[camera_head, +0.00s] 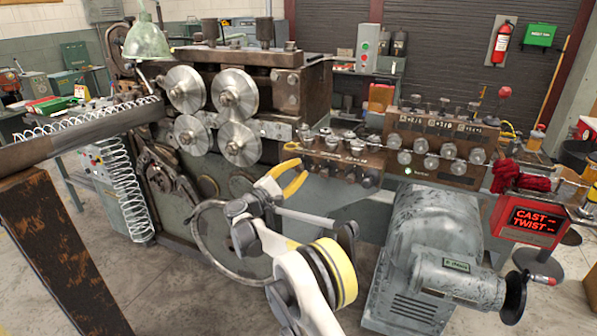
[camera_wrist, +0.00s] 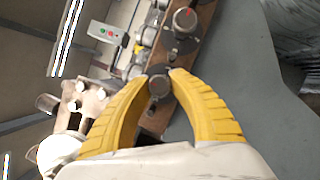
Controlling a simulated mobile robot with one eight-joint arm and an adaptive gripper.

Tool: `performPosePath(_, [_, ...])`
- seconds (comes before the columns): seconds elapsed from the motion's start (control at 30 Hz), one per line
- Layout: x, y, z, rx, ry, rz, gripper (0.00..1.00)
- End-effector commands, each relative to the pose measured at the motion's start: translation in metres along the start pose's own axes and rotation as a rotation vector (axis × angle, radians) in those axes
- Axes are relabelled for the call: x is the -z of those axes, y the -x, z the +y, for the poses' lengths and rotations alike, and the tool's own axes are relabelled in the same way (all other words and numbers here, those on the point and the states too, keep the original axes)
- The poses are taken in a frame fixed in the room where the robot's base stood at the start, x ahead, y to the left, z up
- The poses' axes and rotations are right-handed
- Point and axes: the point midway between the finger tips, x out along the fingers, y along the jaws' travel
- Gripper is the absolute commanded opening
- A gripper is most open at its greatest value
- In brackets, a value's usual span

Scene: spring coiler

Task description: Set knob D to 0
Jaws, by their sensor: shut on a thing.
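My gripper (camera_head: 296,172) has yellow curved fingers and reaches the left end of the brown knob panel (camera_head: 318,150) on the coiling machine. In the wrist view, my gripper (camera_wrist: 161,82) has its fingertips closed on both sides of a small round dark grey knob (camera_wrist: 160,87). The knob's pointer and scale cannot be read, and no letter shows to tell whether it is knob D. Another round knob (camera_wrist: 186,19) with a red mark sits farther up the same brown panel.
A second brown block with several round rollers (camera_head: 426,163) stands to the right. The grey motor housing (camera_head: 425,250) is below right. Large metal feed rollers (camera_head: 238,143) are to the left. A red display (camera_head: 535,225) reads CAST and TWIST, its values too small to read.

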Motion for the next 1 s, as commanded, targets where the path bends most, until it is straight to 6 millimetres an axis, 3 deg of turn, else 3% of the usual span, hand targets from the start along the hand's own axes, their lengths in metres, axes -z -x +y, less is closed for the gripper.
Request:
performPosePath(0.67, [-0.0011, -0.0016, 0.0007, -0.022, 0.053, -0.002, 0.0])
performPosePath(0.7, [-0.0011, -0.0015, 0.0007, -0.022, 0.053, -0.002, 0.37])
performPosePath(0.73, [-0.001, -0.0015, 0.0006, -0.022, 0.053, -0.002, 0.46])
performPosePath(1.0, [-0.0005, -0.0006, 0.0004, -0.022, 0.052, -0.001, 0.48])
